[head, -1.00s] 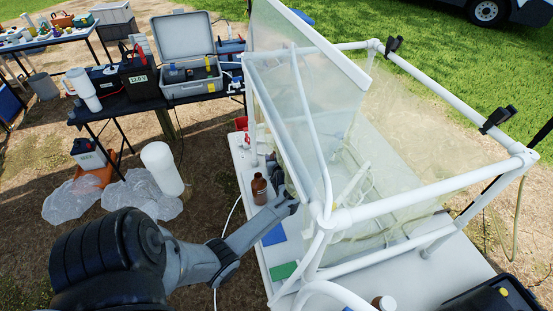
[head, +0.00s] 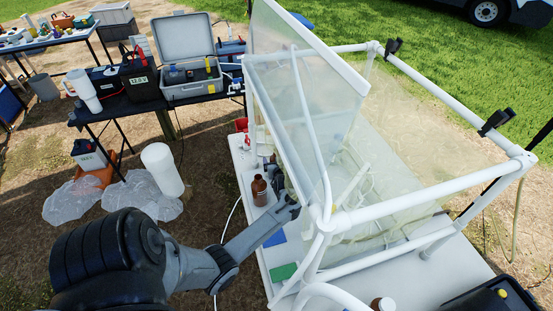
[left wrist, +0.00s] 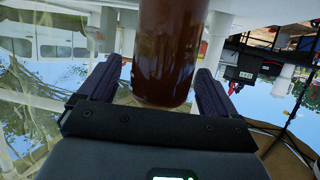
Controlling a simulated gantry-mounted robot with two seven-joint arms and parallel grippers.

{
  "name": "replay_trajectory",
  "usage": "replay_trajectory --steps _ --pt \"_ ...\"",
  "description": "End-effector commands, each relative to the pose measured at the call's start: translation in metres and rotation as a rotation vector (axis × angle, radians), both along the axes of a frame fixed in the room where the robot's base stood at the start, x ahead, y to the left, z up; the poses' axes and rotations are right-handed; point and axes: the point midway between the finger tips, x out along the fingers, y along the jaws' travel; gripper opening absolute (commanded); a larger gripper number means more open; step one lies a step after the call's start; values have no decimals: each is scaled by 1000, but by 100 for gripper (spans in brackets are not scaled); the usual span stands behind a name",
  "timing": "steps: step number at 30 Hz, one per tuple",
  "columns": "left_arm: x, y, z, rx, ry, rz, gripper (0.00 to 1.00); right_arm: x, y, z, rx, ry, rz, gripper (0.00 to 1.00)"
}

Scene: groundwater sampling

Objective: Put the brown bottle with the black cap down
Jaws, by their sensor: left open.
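A brown bottle (left wrist: 170,50) is between the two spread fingers of my left gripper (left wrist: 157,100) in the left wrist view. A gap shows on its left side; its right side is close to the other finger, and I cannot tell if they touch. Its cap is out of that view. In the head view a brown bottle (head: 259,191) stands upright on the white table (head: 285,255), just left of my left gripper (head: 284,190). I cannot tell surely that both views show the same bottle. The gripper's fingers are hard to make out there. My right gripper is not in view.
The clear glove box (head: 300,110) with its white pipe frame (head: 430,190) stands right beside my left gripper. A blue pad (head: 274,238) and a green pad (head: 284,271) lie on the table's near left part. Another bottle (head: 384,303) stands at the front.

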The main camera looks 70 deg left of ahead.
Motion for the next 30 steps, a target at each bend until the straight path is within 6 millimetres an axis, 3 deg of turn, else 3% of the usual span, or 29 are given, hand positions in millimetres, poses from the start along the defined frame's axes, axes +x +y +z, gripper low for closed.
replay_trajectory --steps 9,15,30 --pt "-12 -55 23 -4 -1 0 92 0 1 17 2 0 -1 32" --pt "-17 -78 33 -2 0 0 92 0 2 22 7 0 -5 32" --pt "-20 -90 38 -1 1 1 92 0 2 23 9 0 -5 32"
